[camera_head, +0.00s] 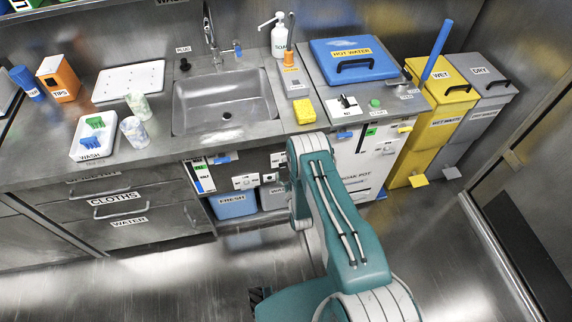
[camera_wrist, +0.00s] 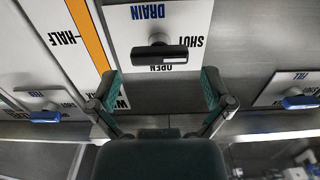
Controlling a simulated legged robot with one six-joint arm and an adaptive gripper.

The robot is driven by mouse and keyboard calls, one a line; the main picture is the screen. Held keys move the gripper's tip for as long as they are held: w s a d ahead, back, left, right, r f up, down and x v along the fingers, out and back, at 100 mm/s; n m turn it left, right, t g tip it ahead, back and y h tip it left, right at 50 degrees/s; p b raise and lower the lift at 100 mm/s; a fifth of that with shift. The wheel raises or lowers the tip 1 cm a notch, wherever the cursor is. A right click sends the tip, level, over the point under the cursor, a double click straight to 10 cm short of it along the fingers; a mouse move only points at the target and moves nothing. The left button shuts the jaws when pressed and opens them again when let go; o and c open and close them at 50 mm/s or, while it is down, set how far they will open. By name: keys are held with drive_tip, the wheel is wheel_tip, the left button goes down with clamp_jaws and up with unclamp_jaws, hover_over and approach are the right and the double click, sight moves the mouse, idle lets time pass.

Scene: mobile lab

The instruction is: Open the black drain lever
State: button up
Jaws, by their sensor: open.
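The black drain lever (camera_wrist: 160,53) lies level across a white plate (camera_wrist: 120,25) in the wrist view, its right end beside the word SHUT. The word OPEN is printed below it. My gripper (camera_wrist: 160,88) is open, with one green fingertip on each side. The lever shows beyond and between the fingertips, apart from both. Nothing is between the fingers. In the head view my arm reaches toward the cabinet front under the counter; my gripper and the lever are not clearly visible there.
In the wrist view, a gauge with an orange stripe (camera_wrist: 88,32) is left of the plate. Blue levers sit at far left (camera_wrist: 46,116) and far right (camera_wrist: 299,101). In the head view, the counter with sink (camera_head: 225,100) stands above, and a yellow bin (camera_head: 440,100) stands right.

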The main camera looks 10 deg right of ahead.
drive_tip(key=shift+w, duration=1.9)
drive_tip(key=c, duration=0.9)
